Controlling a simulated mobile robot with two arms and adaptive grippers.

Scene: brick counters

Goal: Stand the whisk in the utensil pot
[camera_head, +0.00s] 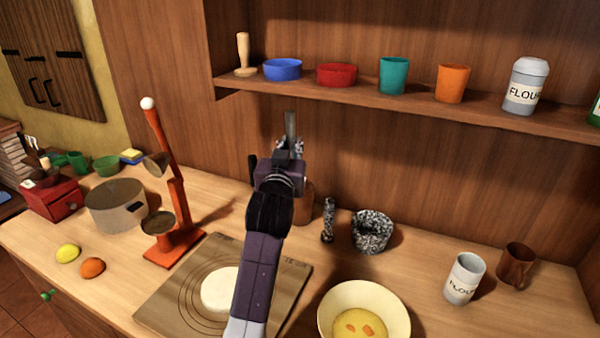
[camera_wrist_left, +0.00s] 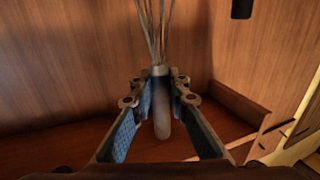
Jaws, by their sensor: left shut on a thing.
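My left gripper (camera_head: 288,150) is shut on the whisk and holds it up in front of the wood back panel, above the counter. The whisk's grey handle (camera_wrist_left: 161,105) is between the two blue-padded fingers (camera_wrist_left: 160,104) in the left wrist view, with its wires (camera_wrist_left: 155,30) running up out of the frame. In the head view a grey upright part of the whisk (camera_head: 290,123) sticks up above the fingers. A brown pot (camera_head: 304,205) stands behind my left arm, mostly hidden; I cannot tell whether it is the utensil pot. My right gripper is not in view.
A speckled mortar (camera_head: 372,232) and pestle (camera_head: 328,222) stand right of my arm. A bowl of eggs (camera_head: 402,292), flour canister (camera_head: 464,278) and brown cup (camera_head: 516,264) are further right. An orange stand (camera_head: 177,205) is left. A shelf (camera_head: 400,102) holds cups above.

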